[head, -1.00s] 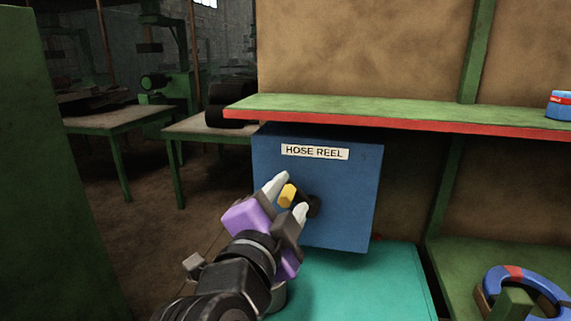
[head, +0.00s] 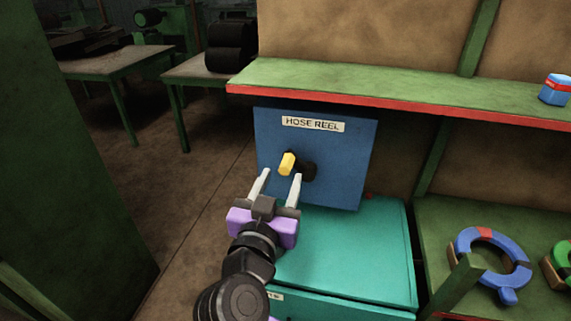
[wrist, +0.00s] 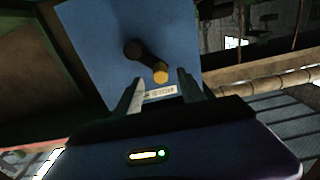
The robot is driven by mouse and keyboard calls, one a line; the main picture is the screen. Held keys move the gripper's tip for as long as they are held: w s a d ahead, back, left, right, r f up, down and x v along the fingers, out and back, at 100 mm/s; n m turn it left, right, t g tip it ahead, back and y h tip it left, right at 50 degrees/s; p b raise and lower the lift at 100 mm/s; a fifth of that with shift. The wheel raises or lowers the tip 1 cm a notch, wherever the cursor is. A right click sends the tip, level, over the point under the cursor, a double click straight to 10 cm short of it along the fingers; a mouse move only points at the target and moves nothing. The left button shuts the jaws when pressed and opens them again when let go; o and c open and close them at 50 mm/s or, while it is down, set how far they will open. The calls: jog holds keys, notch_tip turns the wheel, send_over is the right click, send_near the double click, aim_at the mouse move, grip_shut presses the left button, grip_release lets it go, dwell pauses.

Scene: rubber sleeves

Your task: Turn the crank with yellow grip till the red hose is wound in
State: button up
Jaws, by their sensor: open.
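The blue box labelled HOSE REEL (head: 345,165) stands on a teal cabinet. Its black crank hub (head: 310,171) is on the front face, and the yellow grip (head: 287,163) sticks out left of the hub. My gripper (head: 282,174) is open, its two pale fingers pointing up at the box just below the yellow grip. The wrist view shows the yellow grip (wrist: 160,74) beyond the fingertips, between them in the picture but apart from them, with the dark crank arm (wrist: 145,55) leading to the hub. I see no red hose for certain.
A green shelf with a red edge (head: 400,100) runs above the box. The teal cabinet (head: 350,260) is below it. A blue ring handle with a red mark (head: 522,270) lies at right on a green surface. A blue can (head: 556,90) stands on the shelf. Open floor is at left.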

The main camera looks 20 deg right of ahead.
aim_at(284, 172)
jog(key=shift+p+x, duration=0.5)
jog(key=shift+x, duration=1.8)
grip_shut()
